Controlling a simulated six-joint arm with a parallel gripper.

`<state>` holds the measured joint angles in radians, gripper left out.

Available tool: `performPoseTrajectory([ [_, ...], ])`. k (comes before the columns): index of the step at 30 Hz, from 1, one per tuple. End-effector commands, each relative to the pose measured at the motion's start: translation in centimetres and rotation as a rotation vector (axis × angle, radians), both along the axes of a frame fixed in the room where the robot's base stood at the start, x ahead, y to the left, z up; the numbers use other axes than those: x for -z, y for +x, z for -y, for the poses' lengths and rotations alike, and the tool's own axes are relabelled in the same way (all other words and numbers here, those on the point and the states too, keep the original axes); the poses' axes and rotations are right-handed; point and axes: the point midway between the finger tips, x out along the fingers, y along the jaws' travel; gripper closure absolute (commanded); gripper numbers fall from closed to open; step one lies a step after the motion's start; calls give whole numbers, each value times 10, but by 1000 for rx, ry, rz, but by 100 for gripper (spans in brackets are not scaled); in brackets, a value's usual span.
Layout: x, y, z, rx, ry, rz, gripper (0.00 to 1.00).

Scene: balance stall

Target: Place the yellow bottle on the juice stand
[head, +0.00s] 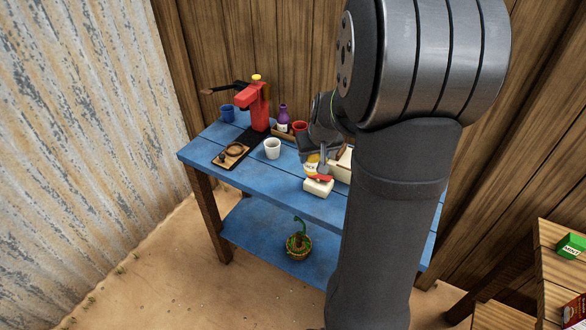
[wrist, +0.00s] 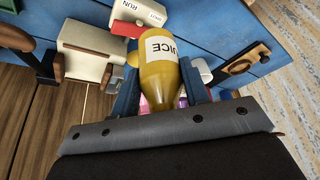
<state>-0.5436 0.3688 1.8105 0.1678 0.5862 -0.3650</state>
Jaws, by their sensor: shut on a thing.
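The yellow bottle (wrist: 158,80) has a white label reading "JUICE" and sits between the two blue fingers of my gripper (wrist: 160,95) in the wrist view. My gripper is shut on it. In the head view the bottle (head: 311,164) shows only partly, above the blue table near its front right, with my arm hiding much around it. I cannot tell for certain which thing is the juice stand.
The blue table (head: 240,178) also bears a red press (head: 254,103), a blue cup (head: 227,113), a white cup (head: 272,148), a purple bottle (head: 283,117) and a red cup (head: 300,128). A cream box with a red lever (head: 318,186) stands at the front, beside the yellow bottle.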

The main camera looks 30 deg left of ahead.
Motion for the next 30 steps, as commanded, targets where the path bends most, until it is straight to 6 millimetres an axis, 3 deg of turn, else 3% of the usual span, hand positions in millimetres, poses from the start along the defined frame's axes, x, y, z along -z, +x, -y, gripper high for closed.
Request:
performPoseTrajectory([
  [6, 31, -9, -51, -6, -2, -1, 88],
  [12, 46, -12, -77, -2, 0, 0, 88],
  [17, 54, -12, -81, -1, -1, 0, 88],
  [24, 86, -12, -81, 1, 0, -1, 88],
  [30, 88, -12, -81, 0, 1, 1, 88],
])
